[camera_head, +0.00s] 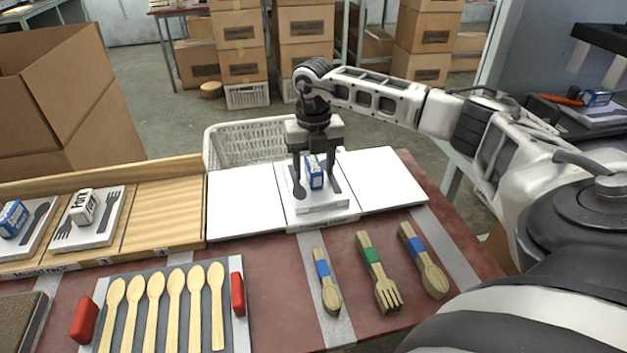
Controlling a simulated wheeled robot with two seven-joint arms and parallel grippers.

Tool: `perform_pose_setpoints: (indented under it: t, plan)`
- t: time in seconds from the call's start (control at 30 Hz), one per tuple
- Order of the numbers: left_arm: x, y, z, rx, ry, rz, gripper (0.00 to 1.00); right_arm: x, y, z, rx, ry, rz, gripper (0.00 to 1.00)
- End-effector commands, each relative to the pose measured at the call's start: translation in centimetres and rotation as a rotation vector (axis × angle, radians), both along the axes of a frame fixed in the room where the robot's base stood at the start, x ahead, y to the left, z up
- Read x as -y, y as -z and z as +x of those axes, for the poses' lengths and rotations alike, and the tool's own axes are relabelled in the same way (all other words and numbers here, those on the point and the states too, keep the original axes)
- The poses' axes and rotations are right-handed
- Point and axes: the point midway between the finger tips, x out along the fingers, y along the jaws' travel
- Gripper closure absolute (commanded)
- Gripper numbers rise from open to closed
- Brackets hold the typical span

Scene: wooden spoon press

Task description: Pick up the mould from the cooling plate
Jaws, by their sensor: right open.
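The mould (322,204) is a pale slab with a dark utensil shape and a blue-and-white block (314,173) on top. It sits on the middle section of the white cooling plate (246,204). My right gripper (316,190) points straight down over the mould. Its two dark fingers are apart, one on each side of the blue block, with the tips low near the slab. I cannot tell whether the fingers touch the block. My left gripper is not in view.
The wooden mould rack (168,210) at left holds other moulds, including one labelled Fork (90,218). A tray (238,336) of several wooden spoons with red handles lies in front. Three banded wooden utensils, including a fork (380,276), lie before the plate. A white basket (240,142) stands behind.

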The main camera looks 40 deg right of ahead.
Motion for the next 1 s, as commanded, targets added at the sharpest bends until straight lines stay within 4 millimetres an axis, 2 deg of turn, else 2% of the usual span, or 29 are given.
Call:
perform_pose_setpoints:
  t: [0.17,0.3,0.37,0.77,1.0]
  plan:
    - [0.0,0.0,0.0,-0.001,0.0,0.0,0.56,0.0,0.0,0.0,0.0,0.0,0.0,0.47]
    - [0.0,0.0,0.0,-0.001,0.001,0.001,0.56,0.0,0.0,0.0,0.0,-0.001,0.0,0.86]
    - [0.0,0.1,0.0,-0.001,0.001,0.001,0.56,0.0,0.0,0.0,0.0,-0.001,0.0,1.0]
    - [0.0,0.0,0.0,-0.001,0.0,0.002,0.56,0.0,-0.5,0.1,0.005,0.0,0.002,1.0]
    - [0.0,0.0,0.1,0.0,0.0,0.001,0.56,0.0,-2.7,0.2,0.008,0.0,0.001,1.0]
